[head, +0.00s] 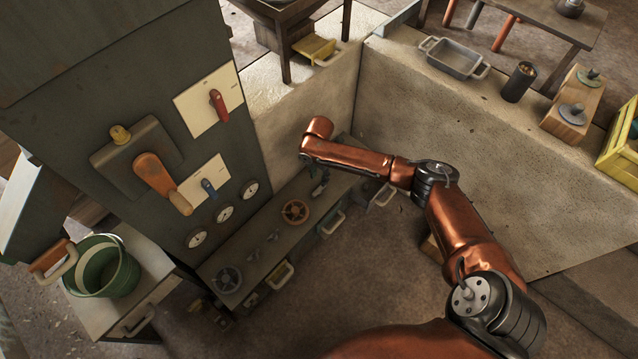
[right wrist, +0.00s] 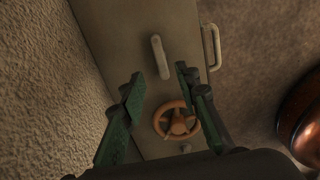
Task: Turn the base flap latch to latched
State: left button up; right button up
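In the right wrist view a pale bar-shaped handle (right wrist: 160,57), which looks like the base flap latch, lies on a grey panel. It runs roughly along the panel's length, tilted slightly. My right gripper (right wrist: 160,82) is open and empty, its two green-black fingers apart on either side just short of the bar and not touching it. In the head view my right gripper (head: 319,182) hangs over the far end of the low grey base (head: 262,235). The bar cannot be made out there, behind my arm and gripper. My left gripper is not in view.
An orange handwheel (right wrist: 178,123) sits close below the fingers; it also shows in the head view (head: 295,212). A metal side handle (right wrist: 210,47) and a rough wall (right wrist: 45,90) flank the panel. A dark handwheel (head: 227,280) and a green bucket (head: 103,266) are at left.

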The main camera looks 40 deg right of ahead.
notch_tip(320, 180, up, 4)
jog(key=shift+f, duration=0.1)
dwell(0.6)
